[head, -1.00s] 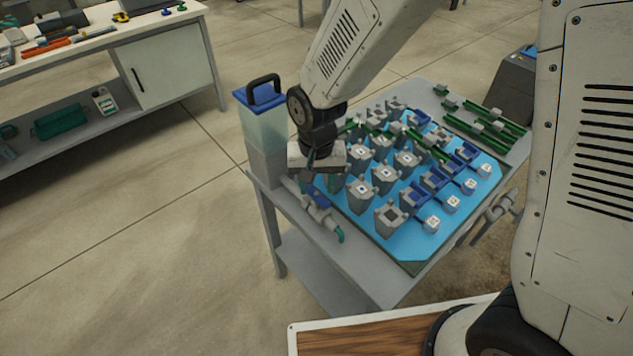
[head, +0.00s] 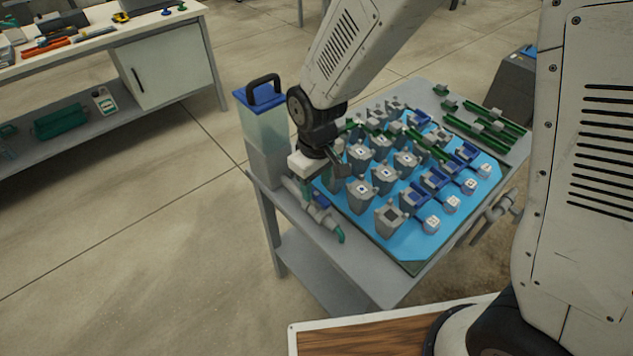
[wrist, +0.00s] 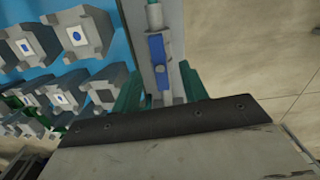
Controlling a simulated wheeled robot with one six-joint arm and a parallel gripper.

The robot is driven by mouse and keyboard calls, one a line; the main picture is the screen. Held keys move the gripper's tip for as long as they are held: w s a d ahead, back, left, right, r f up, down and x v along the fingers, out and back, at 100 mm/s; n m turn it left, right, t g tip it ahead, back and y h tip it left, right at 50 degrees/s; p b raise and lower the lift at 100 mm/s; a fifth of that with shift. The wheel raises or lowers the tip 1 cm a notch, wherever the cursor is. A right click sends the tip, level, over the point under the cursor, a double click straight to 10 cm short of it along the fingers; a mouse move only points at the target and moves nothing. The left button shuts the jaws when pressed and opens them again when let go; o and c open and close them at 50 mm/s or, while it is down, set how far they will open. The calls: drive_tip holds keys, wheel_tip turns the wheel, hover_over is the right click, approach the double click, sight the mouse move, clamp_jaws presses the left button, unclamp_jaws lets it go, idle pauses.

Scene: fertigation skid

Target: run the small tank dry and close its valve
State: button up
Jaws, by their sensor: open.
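The small tank (head: 262,130) stands at the left corner of the bench, with a pale clear upper part, a grey lower part, a blue lid and a black handle. I cannot make out its liquid level. A grey outlet pipe (head: 328,217) runs from its foot to a green spout. The valve's blue handle (head: 321,200) is on this pipe, partly hidden by my gripper. In the wrist view the blue handle (wrist: 157,50) lies along the pipe. My gripper (wrist: 160,88) is open above the valve, its green fingers on either side of the handle line, apart from it.
A blue mat (head: 415,245) beside the pipe holds rows of grey blocks and small white cubes. Green rails (head: 485,133) lie at the back. Another pipe fitting (head: 492,217) sticks out at the bench's right side. A workbench (head: 165,70) stands at the back left.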

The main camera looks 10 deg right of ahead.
sight(316, 194)
drive_tip(key=shift+m, duration=0.5)
drive_tip(key=shift+f, duration=2.3)
